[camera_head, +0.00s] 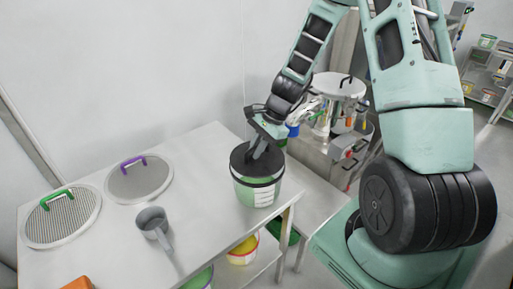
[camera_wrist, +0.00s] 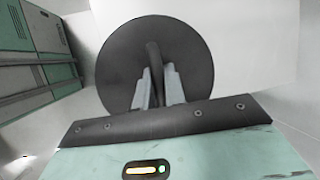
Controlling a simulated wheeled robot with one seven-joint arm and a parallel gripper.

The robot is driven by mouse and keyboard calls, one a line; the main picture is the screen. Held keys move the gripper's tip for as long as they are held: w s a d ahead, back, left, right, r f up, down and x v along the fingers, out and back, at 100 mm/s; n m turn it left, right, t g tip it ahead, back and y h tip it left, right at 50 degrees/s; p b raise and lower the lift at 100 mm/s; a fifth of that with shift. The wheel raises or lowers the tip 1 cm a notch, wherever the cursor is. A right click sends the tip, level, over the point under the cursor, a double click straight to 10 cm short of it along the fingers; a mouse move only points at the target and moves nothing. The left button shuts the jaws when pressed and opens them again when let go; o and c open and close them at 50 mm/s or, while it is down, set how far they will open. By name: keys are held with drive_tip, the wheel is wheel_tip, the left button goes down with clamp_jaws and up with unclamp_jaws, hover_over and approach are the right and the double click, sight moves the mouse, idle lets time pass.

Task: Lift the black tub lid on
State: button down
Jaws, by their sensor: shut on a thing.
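The round black lid (camera_head: 239,161) is over the mouth of the green and white tub (camera_head: 250,193), close to its rim. I cannot tell whether the lid is fully seated. My gripper (camera_head: 259,153) comes down from above and is shut on the lid's upright handle. In the wrist view the lid (camera_wrist: 120,62) fills the upper middle, with the two grey fingers of my gripper (camera_wrist: 158,86) on either side of its handle. The tub does not show in the wrist view, hidden behind the lid.
The tub stands near the right end of a pale table (camera_head: 100,225). A grey scoop (camera_head: 153,222), a purple-handled sieve (camera_head: 139,180) and a green-handled sieve (camera_head: 62,218) are to its left. Machinery (camera_head: 345,150) stands behind right. A yellow tub (camera_head: 243,252) is on the lower shelf.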

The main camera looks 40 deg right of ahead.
drive_tip(key=shift+f+b, duration=0.85)
drive_tip(key=shift+f, duration=0.15)
idle(0.7)
drive_tip(key=c, duration=1.4)
unclamp_jaws()
drive_tip(key=b+v, duration=0.1)
drive_tip(key=v, duration=1.6)
drive_tip(key=shift+d+r+b, duration=0.1)
drive_tip(key=shift+r+b, duration=0.1)
drive_tip(key=shift+b, duration=0.15)
